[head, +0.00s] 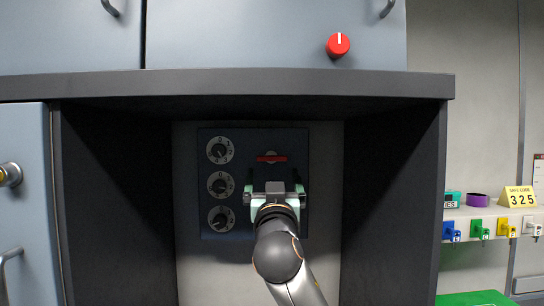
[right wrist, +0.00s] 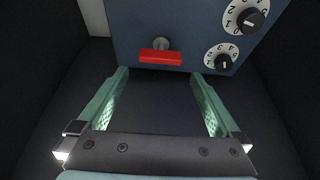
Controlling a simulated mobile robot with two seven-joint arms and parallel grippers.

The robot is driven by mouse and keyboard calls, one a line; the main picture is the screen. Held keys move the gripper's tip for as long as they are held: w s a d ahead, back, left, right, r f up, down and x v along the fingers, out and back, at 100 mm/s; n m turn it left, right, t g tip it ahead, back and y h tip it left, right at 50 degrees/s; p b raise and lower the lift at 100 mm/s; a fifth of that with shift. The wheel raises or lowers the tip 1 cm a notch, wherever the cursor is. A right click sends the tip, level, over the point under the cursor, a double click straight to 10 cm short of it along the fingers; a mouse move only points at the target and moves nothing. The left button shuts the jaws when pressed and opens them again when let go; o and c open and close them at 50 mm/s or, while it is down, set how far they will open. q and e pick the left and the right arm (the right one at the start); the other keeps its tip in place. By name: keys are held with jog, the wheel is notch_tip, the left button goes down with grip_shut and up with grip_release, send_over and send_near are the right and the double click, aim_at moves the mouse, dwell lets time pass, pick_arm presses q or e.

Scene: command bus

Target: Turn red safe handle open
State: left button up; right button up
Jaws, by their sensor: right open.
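The red safe handle (head: 271,158) lies level on the upper right of the dark blue safe door (head: 245,150), inside a dark recess. In the right wrist view the red handle (right wrist: 160,57) is a bar on a round grey hub, beyond the fingertips. My right gripper (head: 274,186) is just below the handle in the head view, with its green fingers spread. The right wrist view shows the open fingers (right wrist: 160,95) with nothing between them, apart from the handle. My left gripper is not in view.
Several numbered dials (head: 220,185) run down the left of the safe door. Dark side walls and an overhanging shelf edge (head: 250,83) bound the recess. A red knob (head: 338,45) is above. A yellow "SAFE CODE 325" sign (head: 520,196) stands on the right shelf.

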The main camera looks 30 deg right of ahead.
aim_at(272, 160)
jog(key=p+x, duration=0.2)
jog(key=x, duration=0.5)
jog(key=shift+w+d, duration=0.1)
jog(key=shift+w, duration=0.1)
